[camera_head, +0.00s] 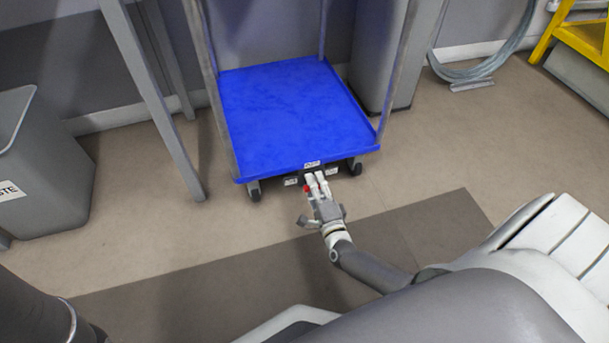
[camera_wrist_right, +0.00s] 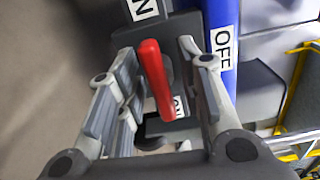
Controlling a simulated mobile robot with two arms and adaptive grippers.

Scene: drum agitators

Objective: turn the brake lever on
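The blue cart (camera_head: 290,110) stands ahead, with a dark brake unit and small white labels under its near edge. The red brake lever (camera_wrist_right: 156,78) is large in the right wrist view; a small red part of it (camera_head: 307,189) shows in the head view beside the fingers. My right gripper (camera_head: 317,182) is at the cart's near edge. In the wrist view its fingers (camera_wrist_right: 160,70) are spread on either side of the lever, with gaps to it. My left gripper is out of view.
A grey waste bin (camera_head: 40,165) stands at the left, near a grey table leg (camera_head: 155,100). A tall grey container (camera_head: 385,55) stands behind the cart at the right. A coiled hose (camera_head: 480,72) and yellow steps (camera_head: 580,35) are farther right. The floor before the cart is clear.

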